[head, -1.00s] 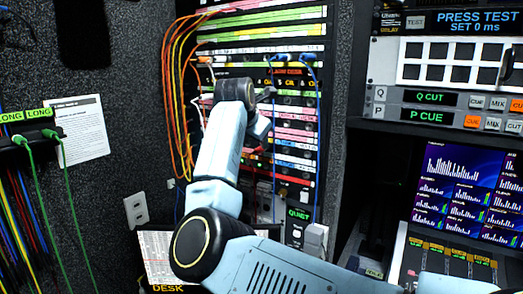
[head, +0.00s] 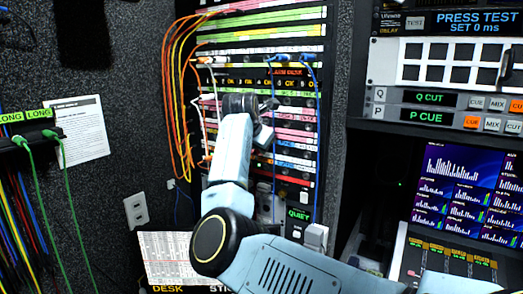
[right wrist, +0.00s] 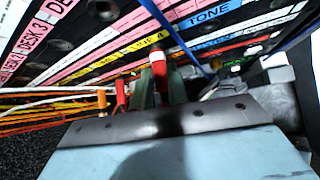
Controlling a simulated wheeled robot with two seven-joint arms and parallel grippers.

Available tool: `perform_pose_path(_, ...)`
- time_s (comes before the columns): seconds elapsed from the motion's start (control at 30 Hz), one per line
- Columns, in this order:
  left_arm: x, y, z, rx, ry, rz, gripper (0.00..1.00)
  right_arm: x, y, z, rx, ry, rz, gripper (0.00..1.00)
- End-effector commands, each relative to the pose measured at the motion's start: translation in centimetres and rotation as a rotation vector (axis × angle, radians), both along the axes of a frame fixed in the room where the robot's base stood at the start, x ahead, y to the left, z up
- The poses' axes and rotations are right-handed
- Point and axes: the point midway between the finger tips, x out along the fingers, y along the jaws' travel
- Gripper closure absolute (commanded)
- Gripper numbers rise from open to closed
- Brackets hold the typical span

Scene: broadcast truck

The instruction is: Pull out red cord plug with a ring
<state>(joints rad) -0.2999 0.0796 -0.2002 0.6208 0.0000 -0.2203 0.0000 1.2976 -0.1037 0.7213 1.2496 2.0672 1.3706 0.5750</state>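A red plug with a white ring (right wrist: 158,72) shows in the right wrist view, below the patch panel's label strips. My right gripper (right wrist: 161,88) has its two dark green fingers on either side of this plug. I cannot tell whether they press on it or stand a little apart. In the head view my right gripper (head: 262,112) is in front of the middle of the patch panel (head: 285,110). My own arm hides the red plug there. My left gripper is not in view.
An orange-red plug (right wrist: 121,92) and an orange plug (right wrist: 102,99) are left of my fingers, with orange and white cords. A blue cord (right wrist: 178,35) passes close by. A monitor (head: 458,190) stands at the right.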

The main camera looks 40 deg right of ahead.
Motion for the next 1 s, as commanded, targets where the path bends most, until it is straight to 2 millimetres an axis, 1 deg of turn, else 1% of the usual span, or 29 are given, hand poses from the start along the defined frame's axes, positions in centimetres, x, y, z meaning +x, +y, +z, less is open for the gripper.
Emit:
perform_pose_path(0.03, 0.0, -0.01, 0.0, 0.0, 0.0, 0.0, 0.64, 0.0, 0.01, 0.0, 0.0, 0.0, 0.0, 0.94)
perform_pose_path(0.1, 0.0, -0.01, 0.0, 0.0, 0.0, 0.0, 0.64, -0.01, 0.02, 0.01, 0.0, 0.0, 0.0, 1.0)
perform_pose_path(0.63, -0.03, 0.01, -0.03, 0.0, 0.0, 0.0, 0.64, 0.0, 0.08, 0.03, 0.0, -0.001, 0.001, 1.0)
perform_pose_path(1.0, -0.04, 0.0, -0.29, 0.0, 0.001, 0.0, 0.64, -0.1, 0.63, -0.02, 0.0, 0.0, 0.002, 1.0)
